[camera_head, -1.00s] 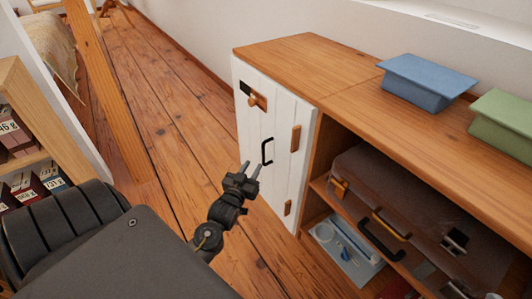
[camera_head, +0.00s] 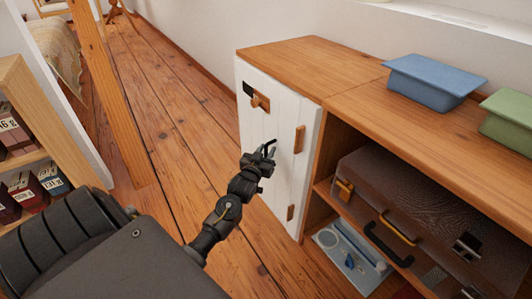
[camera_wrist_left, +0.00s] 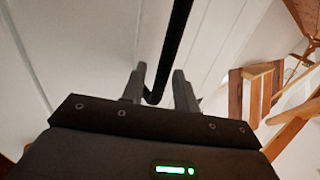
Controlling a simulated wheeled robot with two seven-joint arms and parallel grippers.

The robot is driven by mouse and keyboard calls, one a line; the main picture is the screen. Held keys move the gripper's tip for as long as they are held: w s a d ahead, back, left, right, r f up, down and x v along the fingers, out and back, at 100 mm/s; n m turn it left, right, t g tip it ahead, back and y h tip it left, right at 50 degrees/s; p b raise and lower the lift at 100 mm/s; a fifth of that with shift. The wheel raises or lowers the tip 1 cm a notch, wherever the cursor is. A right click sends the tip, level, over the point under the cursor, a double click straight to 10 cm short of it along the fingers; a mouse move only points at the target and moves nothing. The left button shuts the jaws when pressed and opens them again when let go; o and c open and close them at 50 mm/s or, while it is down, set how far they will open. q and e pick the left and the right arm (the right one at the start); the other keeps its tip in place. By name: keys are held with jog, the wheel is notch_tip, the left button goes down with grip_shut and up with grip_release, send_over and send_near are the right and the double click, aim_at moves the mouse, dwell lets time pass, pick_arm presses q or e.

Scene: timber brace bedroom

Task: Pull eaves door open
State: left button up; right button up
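The eaves door (camera_head: 279,150) is a white plank door on the left end of the low wooden cabinet, and it looks shut. It has a wooden turn latch (camera_head: 260,103) near its top left. My left gripper (camera_head: 268,150) is at the black door handle, which it mostly hides in the head view. In the left wrist view the black handle bar (camera_wrist_left: 173,50) runs down between the two open fingers (camera_wrist_left: 158,88). The fingers stand on either side of the bar, apart from each other. Whether either finger touches it I cannot tell. My right gripper is not in view.
The cabinet top (camera_head: 300,62) carries a blue box (camera_head: 434,80) and a green box (camera_head: 510,118). A brown suitcase (camera_head: 420,205) lies on the open shelf to the right. A timber post (camera_head: 105,90) stands at left. Bare floor (camera_head: 185,125) lies before the door.

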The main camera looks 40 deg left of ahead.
pick_arm(q)
jog(key=shift+c, duration=0.4)
grip_shut()
